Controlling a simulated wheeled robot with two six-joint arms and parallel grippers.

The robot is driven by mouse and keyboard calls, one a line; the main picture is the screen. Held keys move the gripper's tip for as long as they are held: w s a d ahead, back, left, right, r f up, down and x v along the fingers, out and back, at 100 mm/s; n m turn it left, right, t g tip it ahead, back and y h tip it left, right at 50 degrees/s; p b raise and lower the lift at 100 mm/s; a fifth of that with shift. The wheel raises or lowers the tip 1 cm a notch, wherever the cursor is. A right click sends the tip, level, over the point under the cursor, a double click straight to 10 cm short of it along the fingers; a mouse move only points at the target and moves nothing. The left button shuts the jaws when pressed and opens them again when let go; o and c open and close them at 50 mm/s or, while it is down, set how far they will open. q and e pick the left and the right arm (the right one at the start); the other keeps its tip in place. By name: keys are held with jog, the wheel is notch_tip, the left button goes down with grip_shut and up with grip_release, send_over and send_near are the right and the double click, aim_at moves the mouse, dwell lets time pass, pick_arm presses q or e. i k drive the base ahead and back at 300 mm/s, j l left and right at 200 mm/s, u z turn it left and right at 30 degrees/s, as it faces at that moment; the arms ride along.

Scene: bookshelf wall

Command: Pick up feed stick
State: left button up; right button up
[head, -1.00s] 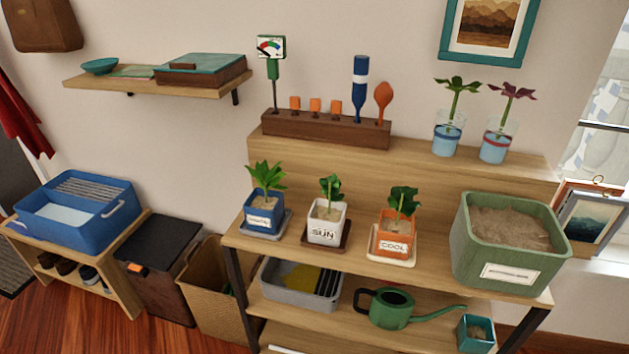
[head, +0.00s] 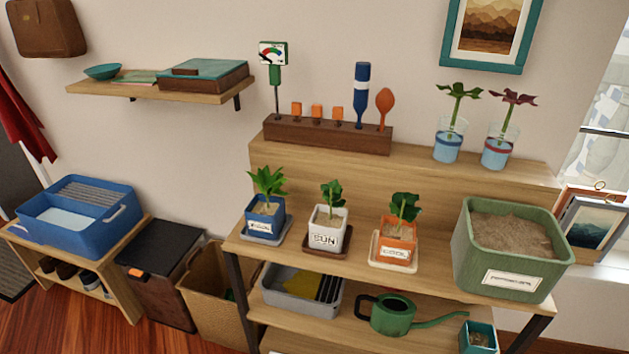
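A dark wooden holder block (head: 325,136) stands on the raised back shelf. Three small orange-topped sticks stand upright in it: a left one (head: 297,109), a middle one (head: 317,111) and a right one (head: 337,114). They look like feed sticks, but no label is readable. A green meter (head: 273,56) stands at the block's left end. Neither of my grippers is in view.
Three potted plants stand on the shelf below: blue (head: 264,222), white (head: 326,235) and orange (head: 394,245). A green soil bin (head: 468,262) is at right. Two glasses with cuttings (head: 447,148) (head: 496,152) stand right of the block. A green watering can (head: 391,316) sits lower.

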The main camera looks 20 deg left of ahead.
aim_at(296, 107)
jog(key=i+l, duration=0.15)
jog(key=l, duration=0.4)
jog(key=i+l+u, duration=0.1)
jog(key=l, duration=0.45)
jog(key=i+l, duration=0.15)
jog(key=l, duration=0.4)
jog(key=i+l+u, duration=0.1)
jog(key=l, duration=0.45)
